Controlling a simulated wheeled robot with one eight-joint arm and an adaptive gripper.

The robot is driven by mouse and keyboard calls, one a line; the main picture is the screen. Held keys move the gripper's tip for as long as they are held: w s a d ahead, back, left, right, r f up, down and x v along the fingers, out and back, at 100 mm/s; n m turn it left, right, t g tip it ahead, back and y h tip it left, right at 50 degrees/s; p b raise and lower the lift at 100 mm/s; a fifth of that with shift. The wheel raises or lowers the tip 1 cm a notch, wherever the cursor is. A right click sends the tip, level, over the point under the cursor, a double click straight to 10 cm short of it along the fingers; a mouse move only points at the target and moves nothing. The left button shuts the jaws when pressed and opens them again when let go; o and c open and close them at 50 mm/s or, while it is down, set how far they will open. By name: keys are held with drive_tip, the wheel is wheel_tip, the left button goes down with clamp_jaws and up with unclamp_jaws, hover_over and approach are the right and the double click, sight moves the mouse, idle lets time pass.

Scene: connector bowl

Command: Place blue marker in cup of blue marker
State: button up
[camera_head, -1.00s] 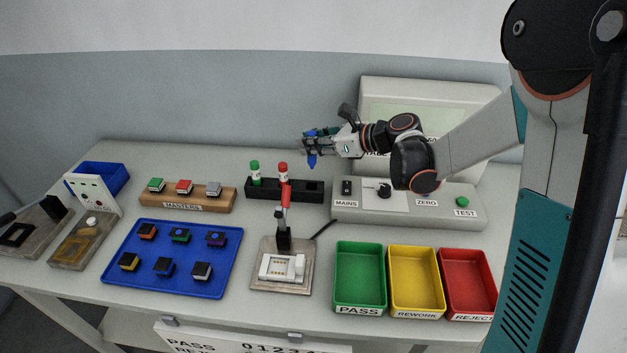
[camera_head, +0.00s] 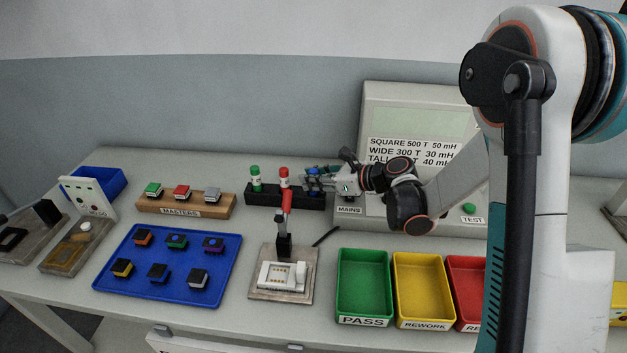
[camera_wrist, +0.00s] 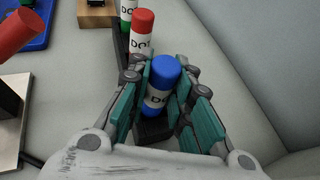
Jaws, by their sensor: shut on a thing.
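The blue marker (camera_wrist: 161,85) stands upright between the fingers of my gripper (camera_wrist: 160,105) in the wrist view, with its blue cap up and a white label below. My gripper also shows in the head view (camera_head: 314,181), shut on the marker, at the right end of the black marker rack (camera_head: 262,195). The marker's lower end is at a dark rack cup (camera_wrist: 152,132) in the wrist view. The fingers hide part of it, so I cannot tell how deep it sits. A red marker (camera_head: 284,177) and a green marker (camera_head: 255,178) stand upright in the rack to the left.
A red-handled fixture (camera_head: 285,225) stands in front of the rack. The test instrument (camera_head: 350,211) is right behind my gripper's side. Green (camera_head: 343,314), yellow (camera_head: 402,321) and red (camera_head: 462,321) trays lie in front. A blue tray (camera_head: 150,292) with several blocks and a wooden masters stand (camera_head: 150,207) are left.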

drive_tip(key=shift+f, duration=0.2)
drive_tip(key=o, duration=0.9)
drive_tip(key=shift+r, duration=0.1)
drive_tip(key=shift+c, duration=0.2)
drive_tip(key=shift+r, duration=0.15)
drive_tip(key=p+v, duration=0.3)
drive_tip(key=v, duration=0.9)
